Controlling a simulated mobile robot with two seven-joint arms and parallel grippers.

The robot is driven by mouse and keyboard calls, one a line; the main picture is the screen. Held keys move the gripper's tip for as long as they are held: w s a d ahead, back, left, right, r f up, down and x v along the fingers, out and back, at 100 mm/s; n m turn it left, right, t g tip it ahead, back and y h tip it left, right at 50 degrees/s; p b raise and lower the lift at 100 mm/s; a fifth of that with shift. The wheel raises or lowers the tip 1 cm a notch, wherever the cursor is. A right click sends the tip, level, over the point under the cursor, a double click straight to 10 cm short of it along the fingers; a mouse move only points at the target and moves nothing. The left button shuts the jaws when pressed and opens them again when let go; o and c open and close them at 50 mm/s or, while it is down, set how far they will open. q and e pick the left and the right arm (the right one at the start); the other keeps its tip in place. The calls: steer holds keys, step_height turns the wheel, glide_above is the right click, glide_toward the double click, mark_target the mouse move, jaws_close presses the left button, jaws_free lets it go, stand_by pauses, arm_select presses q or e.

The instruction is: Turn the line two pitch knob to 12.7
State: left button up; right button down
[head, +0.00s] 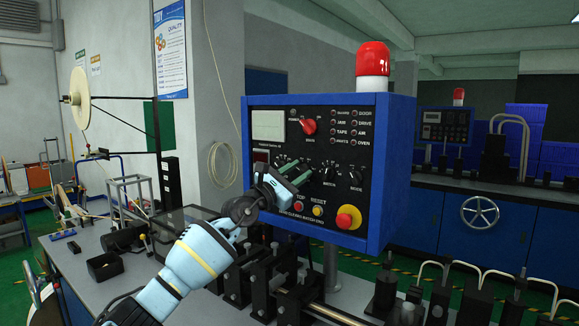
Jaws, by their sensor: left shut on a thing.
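The blue control box (382,180) with a black face stands in the middle of the head view. A row of small black knobs runs across its face, among them one right of my gripper (328,173) and another further right (355,178). My left gripper (300,174) reaches up from below, its dark green-tipped fingers at the panel. It is shut on a knob in this row, taken as the pitch knob, which the fingers mostly hide. Its pointer and scale cannot be read. My right gripper is not in view.
A red selector (309,127), a pale display (268,125), a red button (298,206), a yellow button (317,210) and a red emergency stop (348,217) crowd the panel. Black fixtures (285,290) stand on the bench below. A second panel (444,126) is behind right.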

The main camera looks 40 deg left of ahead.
arm_select(q)
steer(key=shift+r+n, duration=0.1)
steer(key=shift+n, duration=0.5)
steer(key=shift+y, duration=0.3)
steer(key=shift+n, duration=0.5)
steer(key=o, duration=1)
steer(key=shift+s+f, duration=0.1)
steer(key=shift+f, duration=0.1)
steer(key=shift+s+f, duration=0.1)
steer(key=shift+s, duration=0.05)
steer(key=v, duration=0.7)
steer(key=shift+s+d+f, duration=0.1)
steer(key=shift+s, duration=0.05)
